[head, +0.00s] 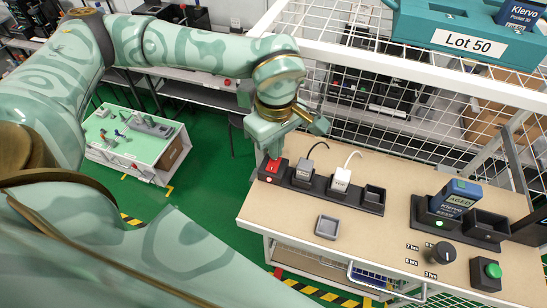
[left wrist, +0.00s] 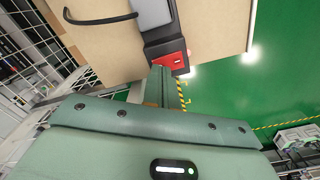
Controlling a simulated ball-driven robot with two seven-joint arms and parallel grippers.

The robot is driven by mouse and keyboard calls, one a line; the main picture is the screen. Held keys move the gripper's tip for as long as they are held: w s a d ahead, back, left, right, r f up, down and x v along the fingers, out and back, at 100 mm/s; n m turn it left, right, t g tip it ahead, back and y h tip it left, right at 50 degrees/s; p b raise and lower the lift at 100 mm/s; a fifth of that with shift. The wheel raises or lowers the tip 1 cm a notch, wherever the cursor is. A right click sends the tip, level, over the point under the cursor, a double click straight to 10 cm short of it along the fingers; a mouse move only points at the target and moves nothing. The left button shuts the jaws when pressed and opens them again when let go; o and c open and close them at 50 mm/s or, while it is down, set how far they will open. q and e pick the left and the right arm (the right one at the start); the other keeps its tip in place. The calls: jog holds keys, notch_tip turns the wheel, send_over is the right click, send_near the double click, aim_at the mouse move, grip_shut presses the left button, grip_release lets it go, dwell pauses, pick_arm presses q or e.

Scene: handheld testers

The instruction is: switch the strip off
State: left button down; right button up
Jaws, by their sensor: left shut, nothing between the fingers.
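The strip (head: 318,184) is a long black block at the table's back left, with a red rocker switch (head: 273,165) at its left end. A small light spot shows beside the switch. A grey plug (head: 303,172) and a white plug (head: 340,179) sit in it; its right-end socket is empty. My left gripper (head: 269,148) is shut and empty, pointing down, with its tips right at the red switch. In the left wrist view the fingers (left wrist: 165,82) end close beside the red switch (left wrist: 169,61); I cannot tell whether they touch. My right gripper is out of view.
A small grey tray (head: 327,227) lies in front of the strip. A black charger dock (head: 425,222) holds a blue tester (head: 455,197). A black knob (head: 443,253) and a green button (head: 492,270) are at front right. Wire mesh (head: 420,75) rises behind the table.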

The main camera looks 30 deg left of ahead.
pick_arm(q)
jog(key=shift+f+b, duration=0.45)
jog(key=shift+f, duration=0.15)
jog(key=shift+r+p, duration=2.45)
jog(key=shift+r, duration=1.15)
jog(key=shift+s+f, duration=0.1)
